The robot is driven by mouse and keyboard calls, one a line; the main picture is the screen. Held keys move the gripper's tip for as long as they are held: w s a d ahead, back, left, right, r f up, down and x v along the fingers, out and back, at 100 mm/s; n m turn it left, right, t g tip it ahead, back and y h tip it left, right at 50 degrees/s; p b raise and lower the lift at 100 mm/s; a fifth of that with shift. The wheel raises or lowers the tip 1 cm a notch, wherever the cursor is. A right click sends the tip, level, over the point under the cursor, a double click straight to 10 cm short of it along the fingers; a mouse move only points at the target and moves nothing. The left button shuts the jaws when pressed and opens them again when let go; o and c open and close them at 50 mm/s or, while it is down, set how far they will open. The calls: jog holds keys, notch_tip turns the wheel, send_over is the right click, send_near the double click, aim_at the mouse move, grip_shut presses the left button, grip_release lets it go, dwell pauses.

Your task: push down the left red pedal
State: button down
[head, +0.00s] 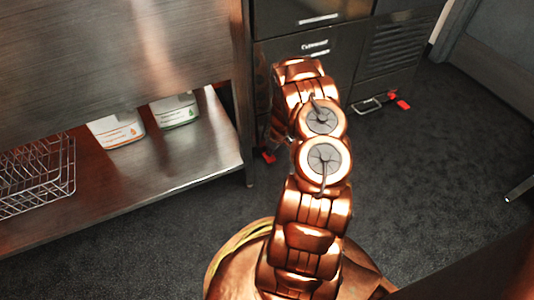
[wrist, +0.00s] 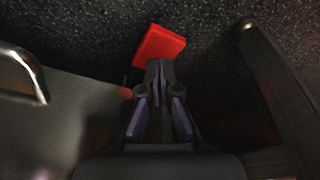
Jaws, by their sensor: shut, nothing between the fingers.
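The left red pedal (head: 268,157) shows low beside the dark cabinet in the head view, partly hidden by my arm. In the wrist view the red pedal (wrist: 162,44) is a flat red block just beyond my fingertips, over the dark floor. My gripper (wrist: 160,66) is shut and empty, its tips overlapping the pedal's near edge in the picture. I cannot tell whether they touch it. In the head view my gripper is mostly hidden behind my arm. A second red pedal (head: 402,104) is on the right, on a metal bar.
A steel table with a lower shelf (head: 170,172) stands at left, holding white tubs (head: 117,130) and a wire basket (head: 38,172). Its leg (head: 246,150) is close to the left pedal. A dark cabinet (head: 385,55) stands behind.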

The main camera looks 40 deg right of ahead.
jog(key=shift+f+b, duration=1.15)
jog(key=shift+f, duration=0.75)
jog(key=shift+r, duration=0.1)
jog(key=shift+r+p, duration=1.85)
jog(key=shift+r, duration=1.65)
